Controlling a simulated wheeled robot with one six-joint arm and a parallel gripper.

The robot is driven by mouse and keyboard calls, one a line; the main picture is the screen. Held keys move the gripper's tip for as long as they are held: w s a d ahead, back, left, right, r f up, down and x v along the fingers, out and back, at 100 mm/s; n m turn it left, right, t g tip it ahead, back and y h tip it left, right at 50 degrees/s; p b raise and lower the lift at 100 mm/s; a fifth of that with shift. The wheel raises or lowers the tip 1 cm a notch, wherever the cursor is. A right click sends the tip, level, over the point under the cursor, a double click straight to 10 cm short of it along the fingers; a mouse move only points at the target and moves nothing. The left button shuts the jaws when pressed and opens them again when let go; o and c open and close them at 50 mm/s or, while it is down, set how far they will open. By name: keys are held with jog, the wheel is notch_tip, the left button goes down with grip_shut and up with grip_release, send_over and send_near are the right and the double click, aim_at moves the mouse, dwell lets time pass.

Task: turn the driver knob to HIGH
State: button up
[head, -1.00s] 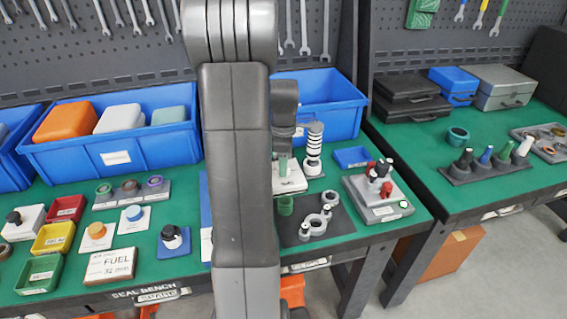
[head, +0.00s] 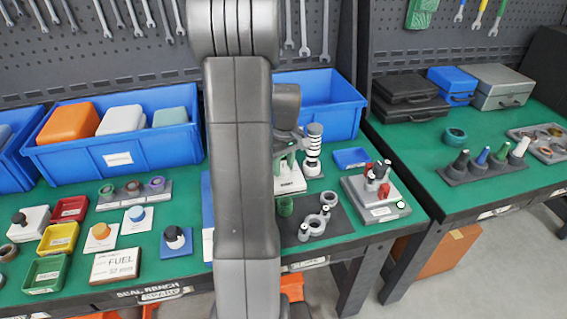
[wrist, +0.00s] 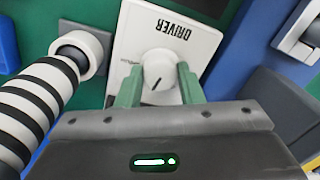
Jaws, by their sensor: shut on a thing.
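The white driver unit (wrist: 190,35) carries the label DRIVER, which reads upside down in the wrist view. Its round white knob (wrist: 158,68) has a dark pointer line toward the lower part of the picture, leaning slightly left. My gripper (wrist: 158,80) has its two green fingers on either side of the knob and is shut on it. In the head view the driver unit (head: 291,183) stands on the green bench, partly hidden behind my arm, with my gripper (head: 290,158) above it. The HIGH mark cannot be made out.
A black-and-white striped cylinder (wrist: 28,105) stands close beside my gripper; it also shows in the head view (head: 313,145). A blue bin (head: 325,100) is behind. A dark plate with grey rings (head: 335,225) lies in front, and a grey fixture with red parts (head: 365,205) is to the right.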

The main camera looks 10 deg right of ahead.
aim_at(285, 169)
jog(key=m, duration=0.7)
jog(key=shift+p, duration=0.4)
jog(key=m, duration=0.6)
jog(key=shift+m+t, duration=0.3)
jog(key=shift+m, duration=0.1)
jog(key=o, duration=1)
jog(key=shift+c, duration=0.2)
jog(key=shift+r, duration=0.1)
notch_tip(285, 169, up, 14)
jog(key=p, duration=0.1)
jog(key=shift+s+d, duration=0.2)
jog(key=shift+s, duration=0.1)
jog(key=shift+f, duration=0.2)
